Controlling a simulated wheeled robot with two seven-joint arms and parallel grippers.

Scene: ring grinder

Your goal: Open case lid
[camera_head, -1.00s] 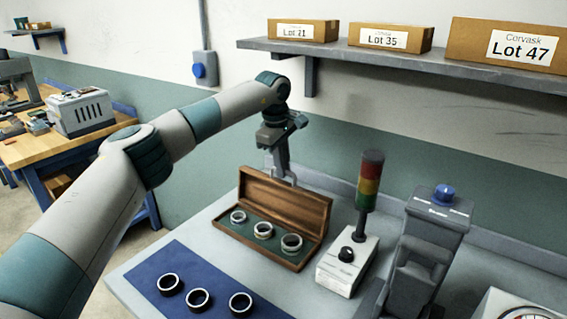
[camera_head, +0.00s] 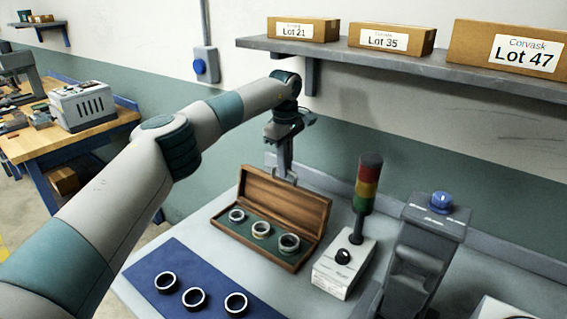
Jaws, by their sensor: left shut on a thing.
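A wooden case (camera_head: 262,250) stands on the grey table with its lid (camera_head: 284,203) raised and leaning back. Several rings sit on its green lining, among them a left ring (camera_head: 237,216), a middle ring (camera_head: 261,229) and a right ring (camera_head: 289,243). My left gripper (camera_head: 287,178) is behind the lid's top edge, pointing down, shut on the lid. Its fingertips are partly hidden by the lid. My right gripper is not in view.
A blue mat (camera_head: 205,285) with dark rings lies in front of the case. A shelf (camera_head: 400,58) with boxes hangs above.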

